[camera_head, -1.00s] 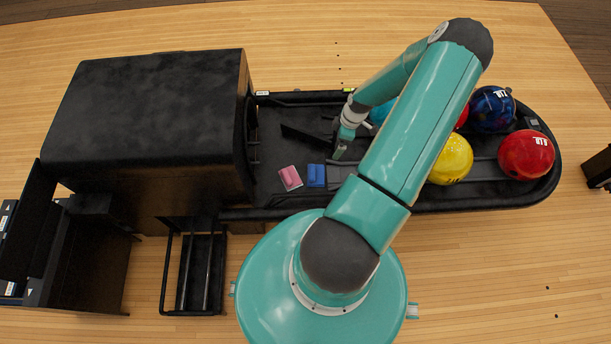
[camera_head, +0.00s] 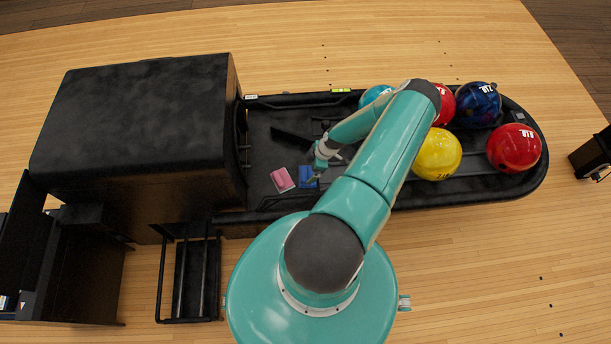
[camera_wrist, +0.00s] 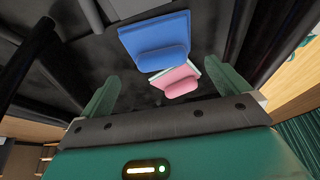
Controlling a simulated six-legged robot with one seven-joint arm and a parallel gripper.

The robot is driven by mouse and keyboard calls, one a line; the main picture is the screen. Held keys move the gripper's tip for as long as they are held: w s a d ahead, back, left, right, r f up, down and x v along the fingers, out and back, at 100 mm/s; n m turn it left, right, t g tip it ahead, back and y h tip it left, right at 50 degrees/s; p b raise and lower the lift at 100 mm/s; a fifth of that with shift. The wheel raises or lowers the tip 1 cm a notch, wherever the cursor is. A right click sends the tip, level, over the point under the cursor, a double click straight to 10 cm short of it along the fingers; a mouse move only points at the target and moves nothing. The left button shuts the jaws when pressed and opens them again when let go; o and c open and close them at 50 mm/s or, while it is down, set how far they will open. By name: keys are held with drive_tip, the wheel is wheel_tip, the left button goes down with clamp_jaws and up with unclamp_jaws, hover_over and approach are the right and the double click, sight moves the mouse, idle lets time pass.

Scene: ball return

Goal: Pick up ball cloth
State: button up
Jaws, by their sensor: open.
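Two folded cloths, one pink (camera_head: 283,180) and one blue (camera_head: 308,172), lie side by side on the black tray of the ball return (camera_head: 262,150). The frames do not show which one is the ball cloth. My gripper (camera_head: 316,178) is low over the tray at the blue cloth and hides part of it in the head view. In the wrist view the gripper (camera_wrist: 172,92) is open and empty, with its two green fingers spread apart. The blue cloth (camera_wrist: 155,42) and the pink cloth (camera_wrist: 177,80) show beyond and between the fingers, apart from them.
Bowling balls sit on the right of the return: yellow (camera_head: 437,155), red (camera_head: 514,148), dark blue (camera_head: 478,104), another red and a teal one. A black hood (camera_head: 140,120) stands at the left. A dark bar (camera_head: 292,137) lies behind the cloths.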

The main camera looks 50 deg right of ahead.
sight(306, 172)
drive_tip(key=x, duration=0.5)
drive_tip(key=shift+f, duration=0.4)
drive_tip(key=c, duration=0.7)
